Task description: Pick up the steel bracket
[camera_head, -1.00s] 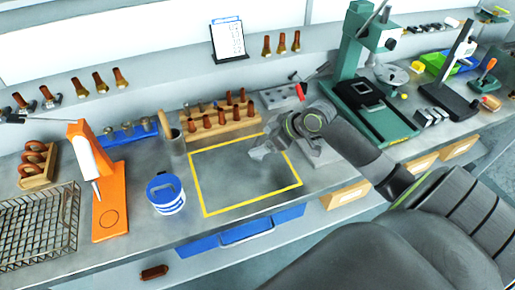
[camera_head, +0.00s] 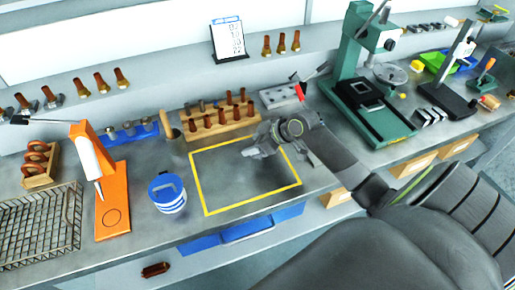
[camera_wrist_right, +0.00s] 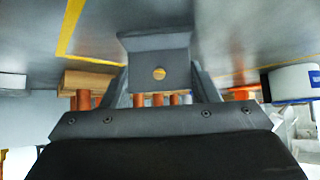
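The steel bracket (camera_wrist_right: 155,50) is a grey plate with a round hole and a wider bent flange. It fills the space between the fingers of my right gripper (camera_wrist_right: 158,80) in the right wrist view. The fingers close on its two sides. In the head view my right gripper (camera_head: 262,146) is over the back right part of the yellow-outlined area, where the small grey bracket is hard to tell from the grey fingers. My left gripper is not in view.
A wooden rack (camera_head: 222,122) of copper-coloured parts stands behind the outlined area. A blue-and-white cup (camera_head: 167,198) and an orange stand (camera_head: 113,208) are to its left. A green press (camera_head: 372,115) stands to the right. Most of the outlined area is clear.

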